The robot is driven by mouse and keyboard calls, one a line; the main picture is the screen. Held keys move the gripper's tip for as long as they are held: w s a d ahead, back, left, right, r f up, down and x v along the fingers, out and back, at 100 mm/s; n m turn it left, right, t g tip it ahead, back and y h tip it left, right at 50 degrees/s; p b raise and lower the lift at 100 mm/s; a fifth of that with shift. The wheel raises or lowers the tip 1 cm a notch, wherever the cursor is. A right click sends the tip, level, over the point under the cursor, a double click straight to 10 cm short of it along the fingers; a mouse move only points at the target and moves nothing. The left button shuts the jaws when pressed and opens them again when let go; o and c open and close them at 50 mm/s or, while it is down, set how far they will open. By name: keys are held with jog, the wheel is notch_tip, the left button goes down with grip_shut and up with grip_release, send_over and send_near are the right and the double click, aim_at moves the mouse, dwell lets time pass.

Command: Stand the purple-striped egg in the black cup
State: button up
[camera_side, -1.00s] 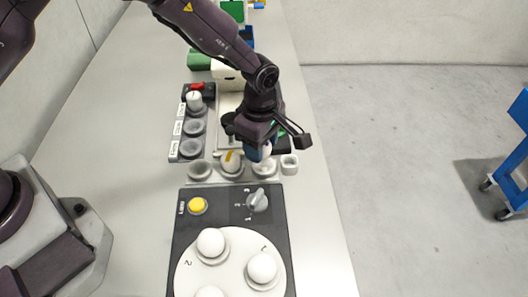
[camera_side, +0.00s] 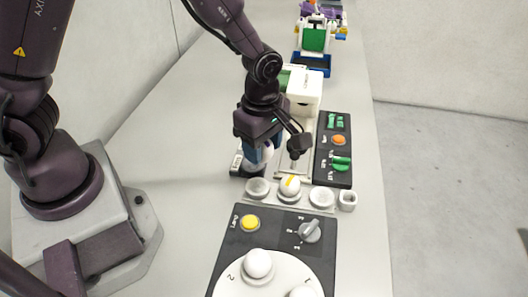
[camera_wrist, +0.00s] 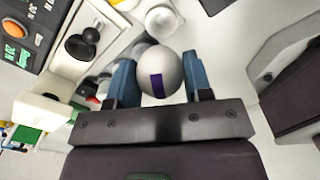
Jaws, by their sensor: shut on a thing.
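My gripper (camera_side: 262,150) is shut on the purple-striped egg (camera_wrist: 158,74). In the wrist view the white egg sits between two blue fingers, its purple stripe facing the camera. In the side view only a white part of the egg shows below the fingers. Round pale cups or knobs (camera_wrist: 160,20) lie behind the egg in the wrist view. I cannot pick out the black cup for certain; it may be hidden behind my gripper or the egg.
In front is a row with an empty left cup (camera_side: 257,189), a yellow-striped egg (camera_side: 290,187) and an empty right cup (camera_side: 321,198). A turntable (camera_side: 240,284) with white eggs is nearer. A black button panel (camera_side: 334,150) and white box (camera_side: 304,91) stand beyond.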

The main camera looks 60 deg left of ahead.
jog(key=w+a+f, duration=0.1)
jog(key=w+a, duration=0.1)
jog(key=w, duration=0.1)
jog(key=w+a+f, duration=0.1)
jog(key=w+a, duration=0.1)
jog(key=w, duration=0.2)
jog(key=w+a+f, duration=0.1)
jog(key=w+a, duration=0.1)
jog(key=w, duration=0.2)
jog(key=shift+w+a, duration=0.25)
jog(key=shift+m, duration=0.7)
jog(key=shift+w+f, duration=0.55)
jog(key=shift+f, duration=0.25)
jog(key=shift+w+f, duration=0.5)
jog(key=shift+f, duration=0.35)
jog(key=shift+w+f, duration=0.55)
jog(key=shift+f, duration=0.25)
jog(key=shift+f, duration=0.55)
jog(key=o, duration=0.7)
notch_tip(320, 180, up, 13)
